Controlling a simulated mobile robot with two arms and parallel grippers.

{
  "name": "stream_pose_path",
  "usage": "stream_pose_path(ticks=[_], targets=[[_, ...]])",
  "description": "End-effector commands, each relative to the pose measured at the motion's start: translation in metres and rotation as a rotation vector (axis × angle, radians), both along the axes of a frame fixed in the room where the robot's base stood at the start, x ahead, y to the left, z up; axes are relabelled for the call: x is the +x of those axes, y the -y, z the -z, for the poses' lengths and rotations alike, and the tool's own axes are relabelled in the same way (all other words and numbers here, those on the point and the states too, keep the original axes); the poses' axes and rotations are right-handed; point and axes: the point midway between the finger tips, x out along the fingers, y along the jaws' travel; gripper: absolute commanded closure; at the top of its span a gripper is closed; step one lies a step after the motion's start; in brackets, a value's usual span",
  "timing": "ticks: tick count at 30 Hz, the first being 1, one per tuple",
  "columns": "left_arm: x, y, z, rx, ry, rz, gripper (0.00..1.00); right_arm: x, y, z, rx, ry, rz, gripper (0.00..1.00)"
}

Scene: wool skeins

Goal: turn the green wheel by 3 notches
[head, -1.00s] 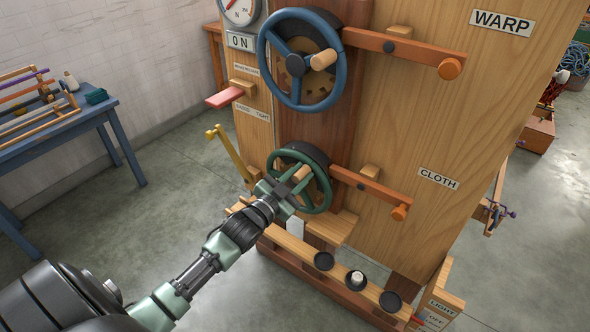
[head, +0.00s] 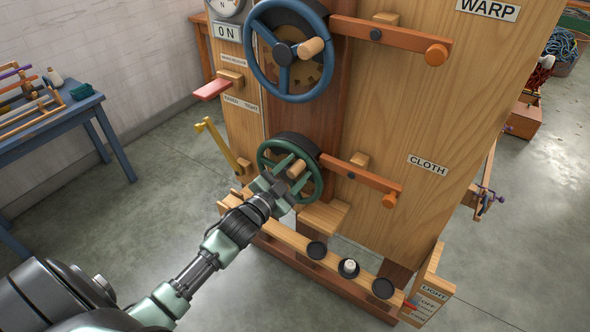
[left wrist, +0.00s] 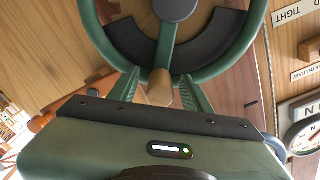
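The green wheel (head: 315,178) is on the wooden post, below a larger blue wheel. Its rim and spokes also show in the left wrist view (left wrist: 245,50). A wooden knob (head: 297,168) sticks out from the green wheel; it shows in the left wrist view (left wrist: 160,88) between my fingers. My left gripper (head: 272,186) is in front of the wheel's lower left part. Its two green fingers (left wrist: 160,80) stand apart on either side of the knob, with gaps visible, so it is open. My right gripper is not in view.
Above is the blue wheel (head: 252,57). An orange lever (head: 365,180) with a round end lies right of the green wheel, by the CLOTH label (head: 427,166). A yellow lever (head: 220,147) and red lever (head: 212,89) are at left.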

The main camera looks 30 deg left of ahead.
Motion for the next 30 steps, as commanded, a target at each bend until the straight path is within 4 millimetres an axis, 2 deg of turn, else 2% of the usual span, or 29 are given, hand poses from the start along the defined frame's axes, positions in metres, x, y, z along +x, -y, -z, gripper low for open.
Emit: stream_pose_path(ticks=[10,21,25,30], targets=[[-0.005,-0.001,0.001,0.000,-0.001,-0.001,0.52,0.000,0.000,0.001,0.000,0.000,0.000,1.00],[-0.064,-0.005,0.002,0.000,-0.002,0.000,0.52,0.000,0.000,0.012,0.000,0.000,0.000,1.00],[-0.075,-0.006,0.001,-0.001,0.000,0.000,0.52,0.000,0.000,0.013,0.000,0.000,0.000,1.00],[-0.078,-0.006,0.000,0.000,0.000,0.000,0.52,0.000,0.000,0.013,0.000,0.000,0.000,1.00]])
